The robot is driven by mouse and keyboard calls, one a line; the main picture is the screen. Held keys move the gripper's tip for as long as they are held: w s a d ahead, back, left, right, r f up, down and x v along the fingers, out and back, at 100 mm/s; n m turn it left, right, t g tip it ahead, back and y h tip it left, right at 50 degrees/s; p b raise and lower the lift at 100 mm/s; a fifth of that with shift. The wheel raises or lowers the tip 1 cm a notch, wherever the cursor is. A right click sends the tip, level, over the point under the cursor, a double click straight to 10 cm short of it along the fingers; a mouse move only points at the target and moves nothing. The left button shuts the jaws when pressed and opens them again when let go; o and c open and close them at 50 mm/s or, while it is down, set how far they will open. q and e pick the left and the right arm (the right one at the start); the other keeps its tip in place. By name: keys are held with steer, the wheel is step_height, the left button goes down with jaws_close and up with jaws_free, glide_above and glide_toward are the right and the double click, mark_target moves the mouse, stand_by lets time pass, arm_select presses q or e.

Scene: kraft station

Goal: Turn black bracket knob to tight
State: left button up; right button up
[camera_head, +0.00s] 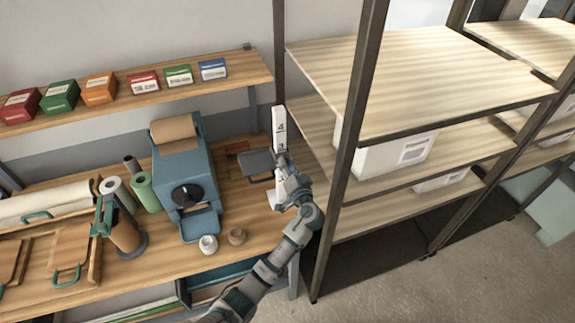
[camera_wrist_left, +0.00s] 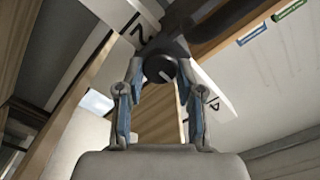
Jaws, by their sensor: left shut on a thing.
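The black knob (camera_wrist_left: 160,70) shows in the left wrist view, round with a pale pointer line on its face. My left gripper (camera_wrist_left: 161,76) has one finger on each side of it and is shut on it. The dark bracket (camera_head: 258,164) sits on a white numbered post (camera_head: 279,128); this post also shows in the wrist view (camera_wrist_left: 118,22). In the head view my left gripper (camera_head: 283,163) is at the post, right of the bracket, and the knob is hidden there. My right gripper is not in view.
A metal shelving rack (camera_head: 352,130) with white boxes stands close on the right of my arm. On the bench (camera_head: 150,262), left of the post, stand a blue dispenser (camera_head: 184,170), several rolls and two small rings. Small coloured boxes line the wall shelf (camera_head: 235,80).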

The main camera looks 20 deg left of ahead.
arm_select(q)
steer(key=o, duration=1.1)
steer(key=shift+r, duration=0.1)
steer(key=shift+c, duration=0.2)
steer(key=shift+o, duration=0.4)
steer(key=shift+s, duration=0.2)
steer(key=v, duration=1.2)
steer(key=shift+d, duration=0.25)
steer(key=shift+s, duration=0.1)
